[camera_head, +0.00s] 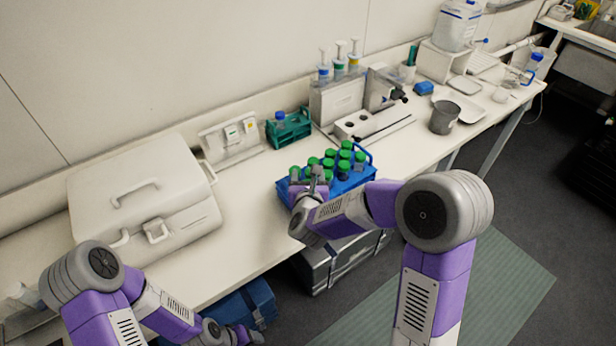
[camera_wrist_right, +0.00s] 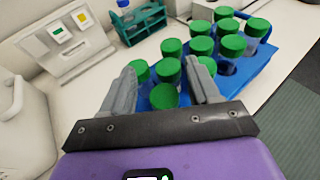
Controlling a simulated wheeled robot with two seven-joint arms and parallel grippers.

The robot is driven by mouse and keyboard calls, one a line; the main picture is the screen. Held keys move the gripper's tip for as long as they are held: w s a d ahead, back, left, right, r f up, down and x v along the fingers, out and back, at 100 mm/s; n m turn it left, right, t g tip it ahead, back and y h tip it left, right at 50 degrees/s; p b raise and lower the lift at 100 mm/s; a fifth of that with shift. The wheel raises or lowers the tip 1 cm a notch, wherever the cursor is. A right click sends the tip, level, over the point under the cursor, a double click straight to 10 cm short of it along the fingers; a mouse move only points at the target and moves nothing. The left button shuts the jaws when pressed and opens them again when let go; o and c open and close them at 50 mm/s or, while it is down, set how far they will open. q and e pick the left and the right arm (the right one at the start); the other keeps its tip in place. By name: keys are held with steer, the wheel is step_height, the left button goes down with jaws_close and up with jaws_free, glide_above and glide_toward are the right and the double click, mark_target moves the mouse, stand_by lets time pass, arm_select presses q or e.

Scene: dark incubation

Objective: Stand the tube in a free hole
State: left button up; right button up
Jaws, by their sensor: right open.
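A blue rack (camera_head: 283,198) stands near the table's front edge and holds several tubes with green caps (camera_head: 345,154). The rack's blue body (camera_wrist_right: 256,66) also shows in the right wrist view. My right gripper (camera_head: 310,182) is over the rack's left end, with fingers apart. In the wrist view its fingers (camera_wrist_right: 160,67) stand either side of several green caps, the nearest cap (camera_wrist_right: 163,96) lying between them. I cannot tell whether a finger touches a tube. A dark gap in the rack may be a free hole. My left gripper (camera_head: 240,335) hangs low at the bottom; its jaws are unclear.
A teal rack (camera_head: 290,131) with a blue-capped bottle stands behind. A large white case (camera_head: 145,195) is at left. A white stand with pump bottles (camera_head: 338,97) and a grey cup (camera_head: 445,117) are farther right. Bare tabletop (camera_head: 245,215) lies left of the blue rack.

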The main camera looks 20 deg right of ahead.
steer(key=shift+r+p, duration=0.45)
steer(key=shift+p, duration=0.2)
steer(key=shift+r+p, duration=0.35)
steer(key=shift+p, duration=0.2)
steer(key=b+v, duration=0.2)
steer(key=v, duration=1)
steer(key=shift+f, duration=0.2)
steer(key=shift+s, duration=0.1)
